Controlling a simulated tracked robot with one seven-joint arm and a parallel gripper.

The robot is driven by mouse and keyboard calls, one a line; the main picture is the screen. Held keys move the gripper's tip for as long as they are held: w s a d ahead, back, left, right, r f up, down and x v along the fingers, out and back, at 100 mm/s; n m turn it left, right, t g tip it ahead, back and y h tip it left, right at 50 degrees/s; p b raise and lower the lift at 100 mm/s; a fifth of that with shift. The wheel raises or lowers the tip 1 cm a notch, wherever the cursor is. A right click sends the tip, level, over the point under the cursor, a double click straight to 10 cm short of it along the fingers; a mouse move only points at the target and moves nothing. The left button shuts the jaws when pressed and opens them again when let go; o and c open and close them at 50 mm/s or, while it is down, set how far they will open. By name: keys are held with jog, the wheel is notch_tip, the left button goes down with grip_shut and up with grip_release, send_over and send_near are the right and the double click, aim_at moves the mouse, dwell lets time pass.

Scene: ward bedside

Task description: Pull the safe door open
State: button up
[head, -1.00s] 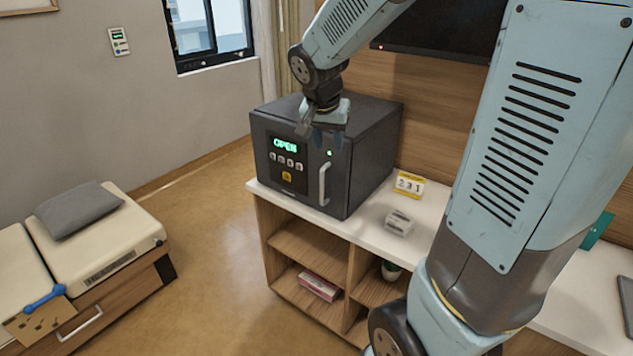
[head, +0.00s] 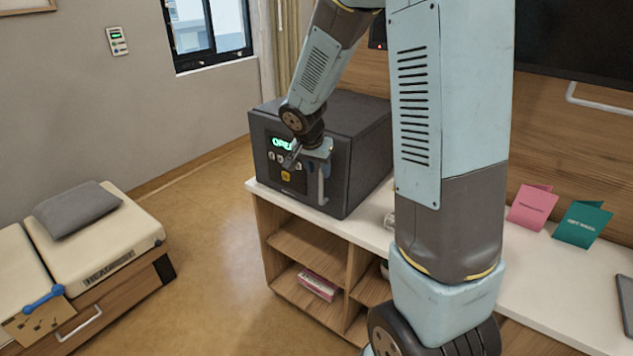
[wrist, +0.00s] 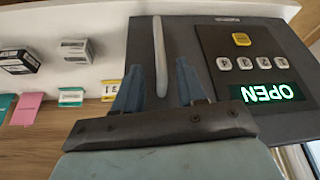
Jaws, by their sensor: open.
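The dark grey safe (head: 350,120) stands on the white cabinet top, its door (head: 261,165) shut flush with the body. Its green display reads OPEN, partly hidden by my gripper in the head view and clear in the wrist view (wrist: 267,92). The pale upright door handle (head: 321,188) is partly covered by my gripper (head: 308,158). In the wrist view my gripper (wrist: 158,80) is open, with one blue finger on each side of the handle (wrist: 159,45). Whether the fingers reach past the bar or touch it is unclear.
The white cabinet top (head: 375,228) holds pink (head: 531,207) and green (head: 582,224) cards to the right. The wrist view shows a white box (wrist: 75,50) and a black-and-white box (wrist: 18,62) beside the safe. Open floor (head: 215,230) separates the safe from the bed (head: 120,235).

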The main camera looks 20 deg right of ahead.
aim_at(320, 177)
jog(key=shift+x, duration=3.1)
grip_shut()
